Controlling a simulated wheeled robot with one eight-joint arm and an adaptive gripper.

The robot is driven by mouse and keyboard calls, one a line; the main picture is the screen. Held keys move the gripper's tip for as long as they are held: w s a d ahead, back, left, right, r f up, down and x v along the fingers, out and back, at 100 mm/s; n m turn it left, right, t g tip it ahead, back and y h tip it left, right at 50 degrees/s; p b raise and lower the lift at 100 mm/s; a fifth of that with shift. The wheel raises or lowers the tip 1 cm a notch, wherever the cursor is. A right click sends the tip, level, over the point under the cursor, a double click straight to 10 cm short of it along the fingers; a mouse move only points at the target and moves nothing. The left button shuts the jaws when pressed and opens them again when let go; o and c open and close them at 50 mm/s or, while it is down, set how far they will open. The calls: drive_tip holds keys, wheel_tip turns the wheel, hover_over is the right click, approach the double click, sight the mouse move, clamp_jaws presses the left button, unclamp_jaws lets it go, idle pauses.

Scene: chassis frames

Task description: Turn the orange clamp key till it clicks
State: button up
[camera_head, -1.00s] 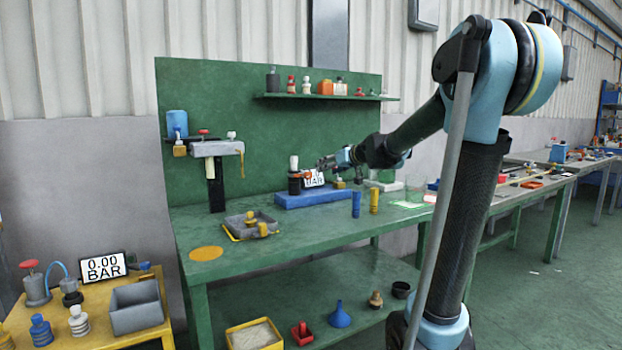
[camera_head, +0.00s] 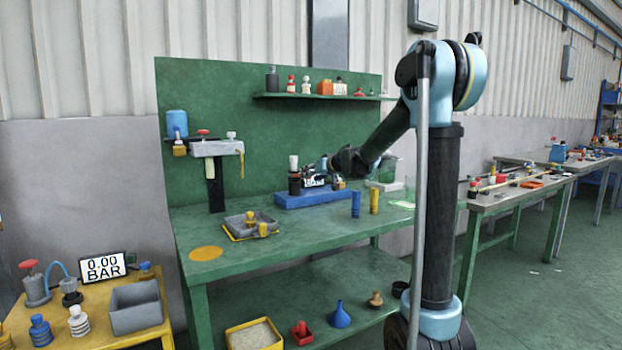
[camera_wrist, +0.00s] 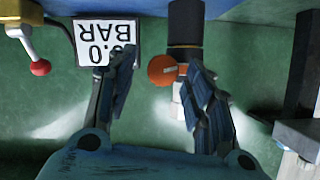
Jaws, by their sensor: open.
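The orange clamp key (camera_wrist: 163,70) is a round orange knob with a pale bar on its face. It sits at the side of a black cylinder (camera_wrist: 186,22) with a white top. That cylinder stands on a blue block in the head view (camera_head: 294,186), where I cannot make out the key behind my gripper (camera_head: 322,170). In the wrist view my gripper (camera_wrist: 160,66) is open, with one finger to each side of the key as seen here. I cannot tell whether either finger touches it. The right finger partly covers the cylinder's white top.
A BAR display (camera_wrist: 105,42) shows upside down by the left finger. Left of it is a lever with a red ball (camera_wrist: 40,67). The blue block (camera_head: 318,198) stands on the green bench (camera_head: 300,237). Blue (camera_head: 356,204) and yellow (camera_head: 374,202) cylinders stand in front.

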drive_tip(key=shift+w+a+f, duration=0.25)
drive_tip(key=shift+w+a, duration=0.15)
drive_tip(key=c, duration=1.1)
drive_tip(key=shift+w+d+m, duration=0.1)
drive_tip(key=shift+d+m, duration=0.05)
drive_tip(key=shift+m, duration=0.15)
drive_tip(key=m+y, duration=0.1)
drive_tip(key=m, duration=0.1)
drive_tip(key=m+y, duration=0.2)
drive_tip(key=m, duration=0.1)
drive_tip(key=m+g+y, duration=0.1)
drive_tip(key=m, duration=0.1)
drive_tip(key=shift+w+d+f+m+y, duration=0.15)
drive_tip(key=shift+d+f+m+y, duration=0.15)
drive_tip(key=shift+m+y, duration=0.1)
